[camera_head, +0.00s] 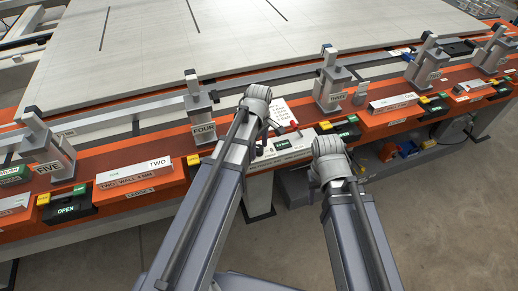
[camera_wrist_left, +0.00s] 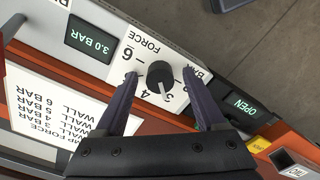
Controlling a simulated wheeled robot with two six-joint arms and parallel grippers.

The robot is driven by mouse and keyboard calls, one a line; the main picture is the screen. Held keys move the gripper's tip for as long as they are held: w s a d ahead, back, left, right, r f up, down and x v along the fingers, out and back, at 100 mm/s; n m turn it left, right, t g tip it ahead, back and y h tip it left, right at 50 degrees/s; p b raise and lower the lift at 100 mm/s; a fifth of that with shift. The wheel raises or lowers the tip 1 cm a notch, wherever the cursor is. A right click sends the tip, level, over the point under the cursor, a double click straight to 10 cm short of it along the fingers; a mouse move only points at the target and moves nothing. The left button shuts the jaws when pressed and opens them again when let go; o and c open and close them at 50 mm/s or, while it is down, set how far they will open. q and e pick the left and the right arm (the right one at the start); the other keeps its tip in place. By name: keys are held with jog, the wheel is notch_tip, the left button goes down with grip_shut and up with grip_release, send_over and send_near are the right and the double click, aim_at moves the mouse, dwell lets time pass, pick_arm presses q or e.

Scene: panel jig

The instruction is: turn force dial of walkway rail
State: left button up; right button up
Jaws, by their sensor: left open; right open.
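The force dial (camera_wrist_left: 160,75) is a black round knob on a white FORCE scale in the left wrist view. Its light mark points towards the 3 side of the scale. The display (camera_wrist_left: 90,40) beside it reads 3.0 BAR. My left gripper (camera_wrist_left: 160,72) is open, with one finger on each side of the knob; I cannot tell whether they touch it. In the head view the left wrist (camera_head: 257,100) hides the dial. My right gripper (camera_head: 328,165) hangs to the right, in front of the rail, its fingers mostly hidden by its wrist.
A printed wall-and-bar card (camera_wrist_left: 60,115) lies beside the control box. A green OPEN display (camera_wrist_left: 243,106) is on the other side. Orange rail (camera_head: 230,130) carries grey clamps, including FOUR (camera_head: 203,130) and FIVE (camera_head: 47,160). A large pale panel (camera_head: 190,40) lies behind.

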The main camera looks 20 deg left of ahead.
pick_arm(q)
grip_shut()
dwell(0.5)
jog(key=shift+m, duration=0.3)
jog(key=m, duration=0.3)
jog(key=shift+m, duration=0.4)
jog(key=m, duration=0.4)
jog(key=shift+m, duration=0.3)
jog(key=m, duration=0.8)
jog(key=shift+m, duration=0.5)
